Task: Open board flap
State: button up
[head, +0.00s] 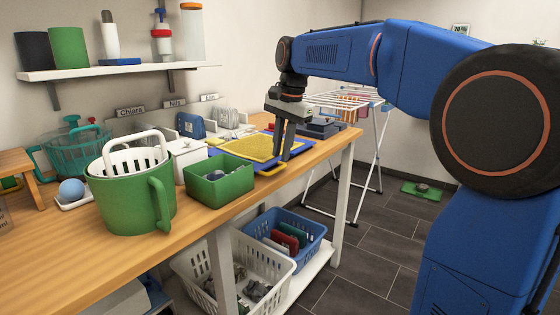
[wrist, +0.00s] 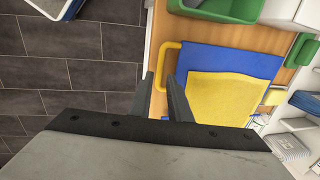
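A flat blue board (wrist: 222,62) with a yellow panel (wrist: 222,97) on it lies on the wooden table. It also shows in the head view as a yellow panel (head: 243,146) on blue. A yellow loop handle (wrist: 169,45) sticks out from the board's edge, near the table's front edge. The handle also shows in the head view (head: 271,171). My gripper (wrist: 160,75) points down over the handle, with its two fingers apart and nothing seen held. In the head view my gripper (head: 283,158) hangs at the board's right front. Whether the fingers touch the handle cannot be told.
A green bin (head: 219,188) stands left of the board, with a large green bucket (head: 131,205) farther left. Grey-blue items (head: 318,128) lie behind the board. A white basket (head: 262,263) and blue basket (head: 313,231) sit on the lower shelf. A drying rack (head: 366,150) stands beyond the table.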

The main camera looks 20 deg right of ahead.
aim_at(280, 169)
jog(key=shift+w+a+f, duration=0.1)
jog(key=shift+w+f, duration=0.05)
jog(key=shift+f, duration=0.8)
jog(key=shift+w+a+f, duration=0.1)
jog(key=shift+w+f, duration=0.05)
jog(key=shift+f, duration=0.8)
grip_shut()
